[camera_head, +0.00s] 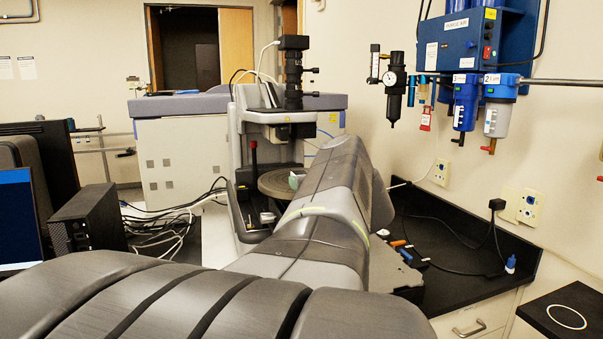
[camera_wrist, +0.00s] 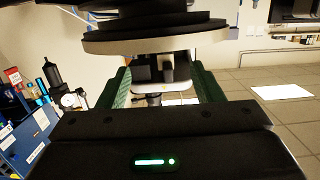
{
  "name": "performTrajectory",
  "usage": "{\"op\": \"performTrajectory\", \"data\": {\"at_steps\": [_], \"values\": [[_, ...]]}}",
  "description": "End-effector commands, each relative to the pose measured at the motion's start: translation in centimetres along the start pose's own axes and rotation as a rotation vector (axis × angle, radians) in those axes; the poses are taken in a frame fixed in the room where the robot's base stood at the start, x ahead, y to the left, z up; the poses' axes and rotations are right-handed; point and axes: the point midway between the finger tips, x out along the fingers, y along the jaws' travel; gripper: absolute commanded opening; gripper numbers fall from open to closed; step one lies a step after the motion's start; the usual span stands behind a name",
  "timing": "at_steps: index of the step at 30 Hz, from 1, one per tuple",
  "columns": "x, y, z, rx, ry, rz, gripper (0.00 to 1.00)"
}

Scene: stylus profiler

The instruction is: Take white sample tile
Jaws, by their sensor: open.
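My gripper (camera_wrist: 160,82) is open in the wrist view, with a green finger on each side and no sample tile visible between them. The round profiler stage (camera_wrist: 155,40) crosses the top of that view, beyond the fingertips. In the head view the stage (camera_head: 274,184) is partly covered by my arm, and a small pale green piece, perhaps a fingertip, shows at its right edge. I cannot clearly make out the white sample tile. A small white item (camera_head: 267,217) lies low in front of the stage, but I cannot tell what it is.
The profiler's camera column (camera_head: 292,75) stands above the stage. A black computer (camera_head: 88,220) and loose cables are at left. Blue filters (camera_head: 466,100) hang on the right wall.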

Motion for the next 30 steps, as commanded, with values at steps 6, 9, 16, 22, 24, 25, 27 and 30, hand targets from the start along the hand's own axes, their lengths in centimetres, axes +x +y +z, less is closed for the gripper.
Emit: {"op": "performTrajectory", "data": {"at_steps": [6, 9, 16, 22, 24, 25, 27, 30], "values": [[3.0, 0.0, 0.0, 0.0, -0.003, -0.001, 0.6], [3.5, 0.0, 0.0, -0.002, -0.001, 0.0, 0.6], [5.2, 0.3, -0.2, 0.0, -0.004, -0.001, 0.6], [7.7, 0.6, -0.3, 0.0, -0.003, -0.002, 0.6], [8.3, 0.6, -0.2, -0.002, -0.003, -0.001, 0.6], [8.5, 0.6, -0.2, -0.001, -0.002, -0.001, 0.6], [8.8, 0.6, -0.1, -0.001, -0.002, 0.0, 0.6], [8.9, 0.6, -0.1, -0.002, -0.002, 0.0, 0.6]]}}
